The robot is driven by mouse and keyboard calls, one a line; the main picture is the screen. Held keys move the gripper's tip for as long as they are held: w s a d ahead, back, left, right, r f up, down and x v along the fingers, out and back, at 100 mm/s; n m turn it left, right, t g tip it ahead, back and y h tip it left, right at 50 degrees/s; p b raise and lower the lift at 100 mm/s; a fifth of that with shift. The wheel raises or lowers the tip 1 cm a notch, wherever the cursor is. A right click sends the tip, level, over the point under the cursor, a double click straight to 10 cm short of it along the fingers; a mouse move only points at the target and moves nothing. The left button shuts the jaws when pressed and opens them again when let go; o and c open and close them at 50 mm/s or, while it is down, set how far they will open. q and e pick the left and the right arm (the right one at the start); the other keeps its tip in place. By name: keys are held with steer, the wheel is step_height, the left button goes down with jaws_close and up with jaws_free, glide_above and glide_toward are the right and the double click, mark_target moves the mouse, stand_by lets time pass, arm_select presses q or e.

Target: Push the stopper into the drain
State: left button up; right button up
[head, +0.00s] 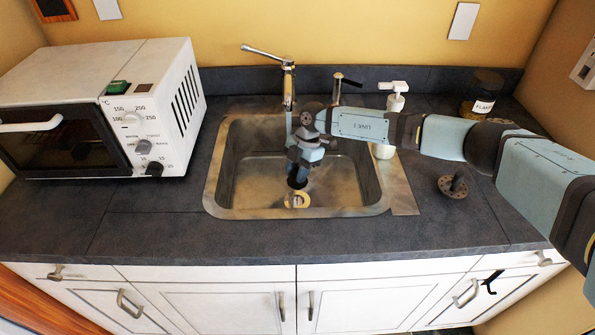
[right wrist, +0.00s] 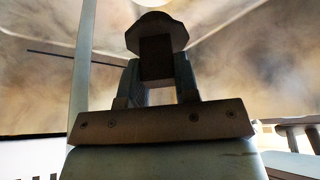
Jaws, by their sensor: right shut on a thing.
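The sink (head: 248,184) is a steel basin set in the dark counter. Its drain (head: 297,201) is a brass-coloured ring with a dark middle on the basin floor; in the right wrist view a pale round edge of it (right wrist: 152,3) shows at the top. My right gripper (head: 297,174) reaches down into the sink and is shut on the dark stopper (head: 297,183). In the right wrist view the stopper (right wrist: 157,38) sticks out between the fingers (right wrist: 158,76), wide end outward. In the head view it appears just above the drain, apart from it. My left gripper is out of view.
A tap (head: 288,80) and a small spout (head: 338,88) stand behind the sink. A white soap dispenser (head: 395,103), a labelled jar (head: 482,96) and a dark strainer with a knob (head: 453,187) are at right. A white toaster oven (head: 165,115) fills the left.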

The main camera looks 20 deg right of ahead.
mark_target(297, 187)
stand_by(0.3)
steer(key=shift+r+p, duration=0.1)
steer(key=shift+p, duration=0.2)
steer(key=shift+f+b, duration=0.4)
steer(key=shift+f, duration=0.7)
steer(key=shift+f+b, duration=0.55)
steer(key=shift+f, duration=0.75)
steer(key=shift+f+b, duration=0.35)
steer(key=shift+f, duration=0.45)
steer(key=shift+r+p, duration=0.1)
steer(key=shift+p, duration=0.25)
